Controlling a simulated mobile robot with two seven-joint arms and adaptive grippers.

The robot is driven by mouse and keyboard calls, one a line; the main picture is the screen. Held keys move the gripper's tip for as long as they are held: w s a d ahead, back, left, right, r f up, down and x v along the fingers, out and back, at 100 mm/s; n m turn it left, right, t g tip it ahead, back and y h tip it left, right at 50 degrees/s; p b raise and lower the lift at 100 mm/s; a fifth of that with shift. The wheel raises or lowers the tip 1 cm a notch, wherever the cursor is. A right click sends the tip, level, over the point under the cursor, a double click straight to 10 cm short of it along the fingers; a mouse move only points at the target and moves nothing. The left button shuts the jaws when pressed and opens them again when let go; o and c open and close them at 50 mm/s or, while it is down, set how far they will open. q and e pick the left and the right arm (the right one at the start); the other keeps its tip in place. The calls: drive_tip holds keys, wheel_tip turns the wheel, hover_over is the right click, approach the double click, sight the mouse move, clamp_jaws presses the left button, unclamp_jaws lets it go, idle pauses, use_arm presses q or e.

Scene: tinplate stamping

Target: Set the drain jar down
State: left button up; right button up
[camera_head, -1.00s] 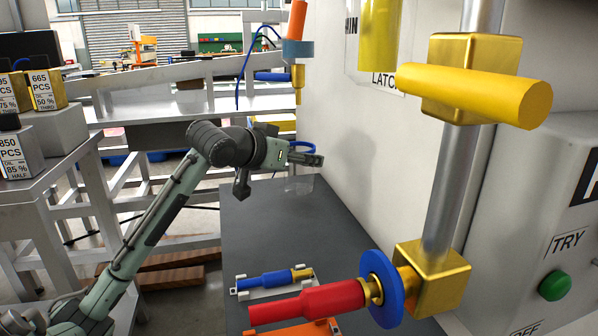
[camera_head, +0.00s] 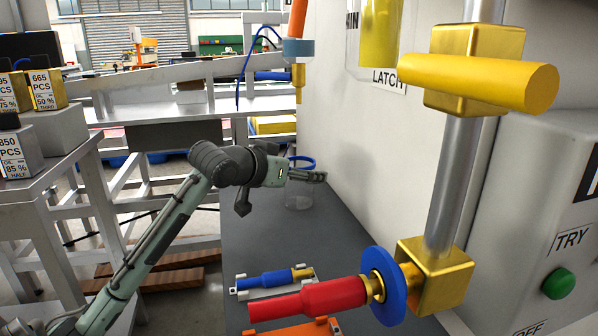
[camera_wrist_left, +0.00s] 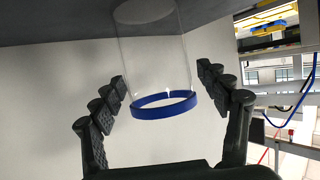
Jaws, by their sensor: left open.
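The drain jar (camera_head: 299,198) is a clear jar with a blue rim. It appears to stand upright on the dark grey bench top (camera_head: 345,236), close to the white machine wall. My left gripper (camera_head: 318,177) is at the jar, partly covering it below the rim in the head view. In the left wrist view, the jar (camera_wrist_left: 152,55) and its blue rim (camera_wrist_left: 165,105) lie between the spread fingers of my left gripper (camera_wrist_left: 162,76). The gripper is open, with gaps visible on both sides. My right gripper is out of view.
A blue-handled tool (camera_head: 268,280) lies in a holder at the bench's front. A red handle with a blue disc (camera_head: 384,286) and a yellow bar (camera_head: 480,84) jut out at right. An orange-and-blue fitting (camera_head: 298,50) hangs above the jar. Bench right of the jar is clear.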

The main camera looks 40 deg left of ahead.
use_arm(q)
drive_tip(key=shift+r, duration=0.15)
drive_tip(key=v, duration=1.2)
idle(0.8)
